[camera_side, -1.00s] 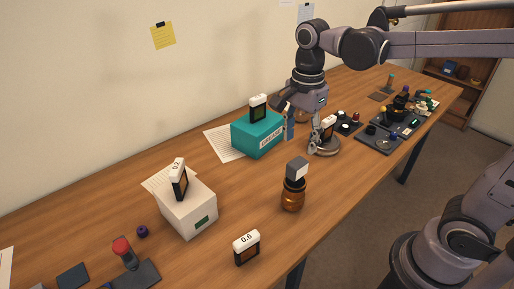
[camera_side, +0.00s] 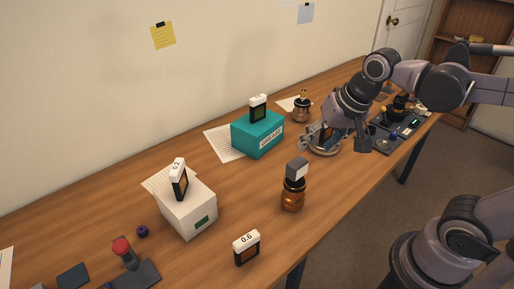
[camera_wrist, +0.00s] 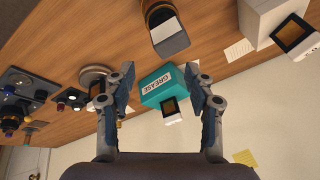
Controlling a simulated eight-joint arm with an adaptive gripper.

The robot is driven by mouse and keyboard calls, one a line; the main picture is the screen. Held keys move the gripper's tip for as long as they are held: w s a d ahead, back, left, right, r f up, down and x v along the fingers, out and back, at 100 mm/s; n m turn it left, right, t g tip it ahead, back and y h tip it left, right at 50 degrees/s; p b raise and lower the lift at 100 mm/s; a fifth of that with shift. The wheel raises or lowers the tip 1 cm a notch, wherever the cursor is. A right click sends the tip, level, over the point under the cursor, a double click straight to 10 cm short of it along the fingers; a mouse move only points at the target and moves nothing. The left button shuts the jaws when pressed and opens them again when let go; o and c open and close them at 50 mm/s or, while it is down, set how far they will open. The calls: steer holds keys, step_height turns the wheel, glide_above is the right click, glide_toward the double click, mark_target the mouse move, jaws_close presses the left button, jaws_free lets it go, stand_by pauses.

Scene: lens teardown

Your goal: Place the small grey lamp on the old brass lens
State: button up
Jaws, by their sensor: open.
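A small grey cube with a pale face, which looks like the lamp (camera_side: 297,168), sits on top of the black-rimmed amber-brown barrel that looks like the brass lens (camera_side: 292,197). The lens stands upright near the table's front edge. In the wrist view the lamp (camera_wrist: 171,42) is at the top centre, with part of the lens (camera_wrist: 158,12) behind it. My gripper (camera_side: 335,138) is open and empty, above the round metal base, behind and right of the lens and apart from it. Its spread fingers (camera_wrist: 160,88) show in the wrist view.
A teal grease box (camera_side: 256,136) and a white box (camera_side: 188,212) each carry a labelled block. Another block (camera_side: 246,248) stands at the front. A round metal base (camera_side: 325,149) is under my gripper. A small brass piece (camera_side: 301,110) stands behind.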

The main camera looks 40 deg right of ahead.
steer(key=shift+s+d+f+n+t, duration=0.2)
steer(key=shift+f+n+t, duration=0.25)
steer(key=shift+n, duration=0.6)
steer(key=shift+s+d+f+n+t, duration=0.1)
steer(key=shift+s+f+n+t, duration=0.35)
steer(key=shift+n, duration=0.55)
steer(key=shift+s+d+f+n+t, duration=0.15)
steer(key=shift+f+n+t, duration=0.25)
steer(key=shift+n, duration=0.65)
steer(key=shift+f, duration=0.1)
